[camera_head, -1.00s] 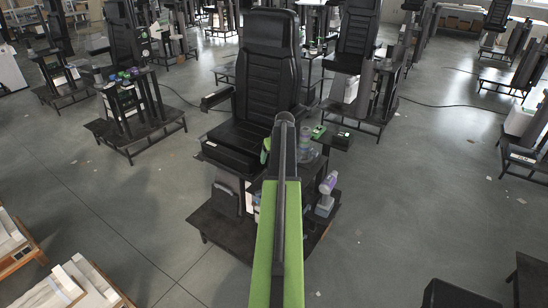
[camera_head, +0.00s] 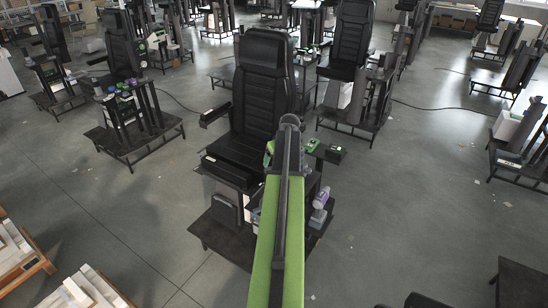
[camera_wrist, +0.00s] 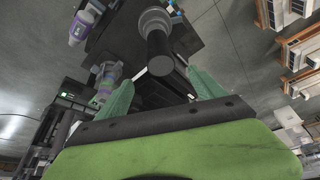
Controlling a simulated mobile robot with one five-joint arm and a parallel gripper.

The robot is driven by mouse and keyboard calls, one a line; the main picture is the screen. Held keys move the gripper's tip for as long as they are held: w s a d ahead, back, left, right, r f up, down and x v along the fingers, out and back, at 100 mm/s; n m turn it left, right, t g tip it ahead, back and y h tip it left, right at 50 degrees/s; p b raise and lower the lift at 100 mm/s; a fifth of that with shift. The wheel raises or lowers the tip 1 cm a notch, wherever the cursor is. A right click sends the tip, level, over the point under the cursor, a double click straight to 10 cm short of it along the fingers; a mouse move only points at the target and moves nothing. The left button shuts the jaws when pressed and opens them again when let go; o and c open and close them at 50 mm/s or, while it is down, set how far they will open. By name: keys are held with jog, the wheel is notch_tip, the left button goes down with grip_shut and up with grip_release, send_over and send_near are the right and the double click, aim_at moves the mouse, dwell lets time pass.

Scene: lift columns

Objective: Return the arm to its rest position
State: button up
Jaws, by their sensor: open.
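My arm, green with a dark centre strip, reaches from the bottom of the head view up in front of a black padded chair (camera_head: 262,85). My gripper (camera_wrist: 159,76) shows in the wrist view as two green fingers spread well apart, with nothing held between them. A dark round-ended cylinder shows beyond the gap between the fingers; I cannot tell how far off it is. In the head view my gripper is mostly hidden behind the arm.
A purple-and-white bottle-like item (camera_head: 320,197) stands on the chair's dark stand, right of my arm. Wooden pallets with pale blocks (camera_head: 18,252) lie at lower left. A dark low platform (camera_head: 522,285) is at lower right. Similar chair stands fill the back. Grey floor is open on both sides.

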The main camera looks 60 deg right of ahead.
dwell(0.3)
jog(key=w+a+f+n+y+b, duration=0.15)
jog(key=w+a+f+b, duration=0.25)
jog(key=w+a, duration=0.4)
jog(key=w+a+f+n+b, duration=0.2)
jog(key=w+a+f+b, duration=0.1)
jog(key=w+a, duration=0.5)
jog(key=w+a+f+n+y+b, duration=0.1)
jog(key=w+a+f+n+b, duration=0.1)
jog(key=w+a+f+b, duration=0.4)
jog(key=w+a+f+n+b, duration=0.1)
jog(key=w+a, duration=0.2)
jog(key=a, duration=0.4)
jog(key=w+a+f+n+b, duration=0.1)
jog(key=w+a, duration=0.3)
jog(key=a, duration=0.3)
jog(key=s+a+f+n+g+y+b, duration=0.1)
jog(key=a+f+b, duration=0.35)
jog(key=a, duration=0.95)
jog(key=a+f+n+b, duration=0.1)
jog(key=a+f+b, duration=0.35)
jog(key=a, duration=0.85)
jog(key=s+a+f+m+g, duration=0.2)
jog(key=s+a, duration=0.4)
jog(key=s, duration=0.4)
jog(key=shift+s+a+m+g+h+b, duration=0.25)
jog(key=shift+s+m+g+h+b, duration=0.1)
jog(key=shift+s+g+h+b, duration=0.1)
